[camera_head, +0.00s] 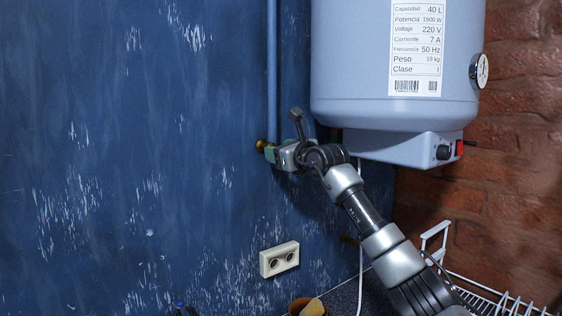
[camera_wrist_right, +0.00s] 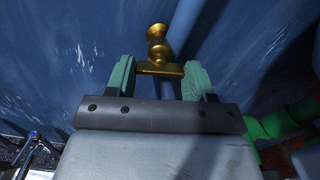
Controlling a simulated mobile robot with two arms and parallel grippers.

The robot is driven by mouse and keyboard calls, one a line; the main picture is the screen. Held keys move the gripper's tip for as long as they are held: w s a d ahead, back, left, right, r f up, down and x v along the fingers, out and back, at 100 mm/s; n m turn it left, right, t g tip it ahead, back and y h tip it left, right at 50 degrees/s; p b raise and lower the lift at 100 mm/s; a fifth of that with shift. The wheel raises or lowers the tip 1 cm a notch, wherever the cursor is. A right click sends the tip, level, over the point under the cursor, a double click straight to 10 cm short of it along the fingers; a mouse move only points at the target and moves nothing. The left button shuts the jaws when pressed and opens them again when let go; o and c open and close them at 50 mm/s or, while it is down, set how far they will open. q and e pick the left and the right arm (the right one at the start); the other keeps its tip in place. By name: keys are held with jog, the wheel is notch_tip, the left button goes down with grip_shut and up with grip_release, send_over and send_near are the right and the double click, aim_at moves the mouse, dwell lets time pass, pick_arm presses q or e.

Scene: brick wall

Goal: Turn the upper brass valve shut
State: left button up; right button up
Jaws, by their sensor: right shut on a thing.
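The upper brass valve (camera_wrist_right: 157,45) sits on the blue wall in the right wrist view, with its flat brass handle (camera_wrist_right: 160,69) across the space between my right gripper's green fingers. In the head view the brass valve (camera_head: 262,145) shows only as a small golden piece just left of my right gripper (camera_head: 270,152). My right gripper (camera_wrist_right: 160,80) is shut on the valve handle, one finger at each end of it. My left gripper is not in view.
A blue pipe (camera_head: 272,75) runs up the wall above the valve. A water heater (camera_head: 350,60) hangs close to the right of my right gripper. A double socket (camera_head: 279,259) is below on the wall. A white wire rack (camera_head: 490,295) stands at the lower right.

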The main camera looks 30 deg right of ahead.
jog(key=shift+m+b, duration=0.6)
jog(key=shift+m, duration=0.5)
jog(key=o, duration=0.9)
jog(key=shift+o, duration=0.2)
jog(key=s+d+b, duration=0.1)
jog(key=s+b, duration=0.4)
jog(key=s, duration=0.5)
jog(key=shift+s+d, duration=0.25)
jog(key=shift+s, duration=0.1)
